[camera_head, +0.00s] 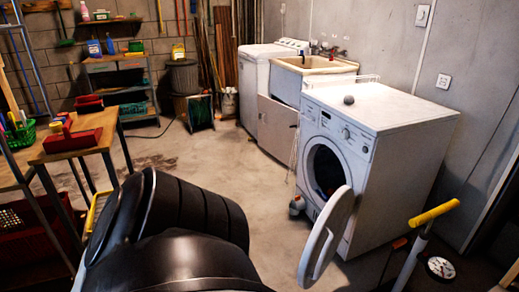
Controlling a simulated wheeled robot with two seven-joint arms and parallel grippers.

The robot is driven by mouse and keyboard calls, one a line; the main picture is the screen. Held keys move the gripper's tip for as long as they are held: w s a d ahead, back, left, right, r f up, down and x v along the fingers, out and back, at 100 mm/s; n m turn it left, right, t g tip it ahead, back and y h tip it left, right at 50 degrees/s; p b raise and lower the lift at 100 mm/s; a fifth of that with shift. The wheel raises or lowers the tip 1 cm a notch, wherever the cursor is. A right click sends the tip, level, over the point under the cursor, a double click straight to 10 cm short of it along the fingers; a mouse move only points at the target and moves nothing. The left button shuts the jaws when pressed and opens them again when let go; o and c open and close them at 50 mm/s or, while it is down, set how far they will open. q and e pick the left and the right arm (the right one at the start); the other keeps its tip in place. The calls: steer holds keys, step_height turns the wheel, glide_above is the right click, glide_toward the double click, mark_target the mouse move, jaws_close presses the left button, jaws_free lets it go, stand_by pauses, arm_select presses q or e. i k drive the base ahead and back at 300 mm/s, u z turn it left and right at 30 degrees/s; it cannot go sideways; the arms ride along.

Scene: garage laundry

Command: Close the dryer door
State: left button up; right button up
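The white dryer (383,125) stands at the right against the grey wall. Its round white door (326,236) is hinged at the right of the opening and stands wide open, sticking out toward me. The round opening (327,168) is dark, with some cloth-like things inside that are hard to make out. A large black part of my own body fills the lower left middle, apart from the door in the picture. Neither of my grippers can be seen.
A yellow-handled tool (434,212) leans near the dryer's front right corner, beside a round gauge (440,267). A wooden workbench (98,128) is at the left. The concrete floor (225,160) between is mostly clear.

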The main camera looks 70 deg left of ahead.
mark_target(325, 236)
steer(key=u, duration=1.6)
steer(key=i, duration=1)
steer(key=u, duration=1.35)
steer(key=k, duration=0.5)
steer(key=z, duration=0.55)
steer(key=i, duration=0.45)
steer(key=u, duration=0.05)
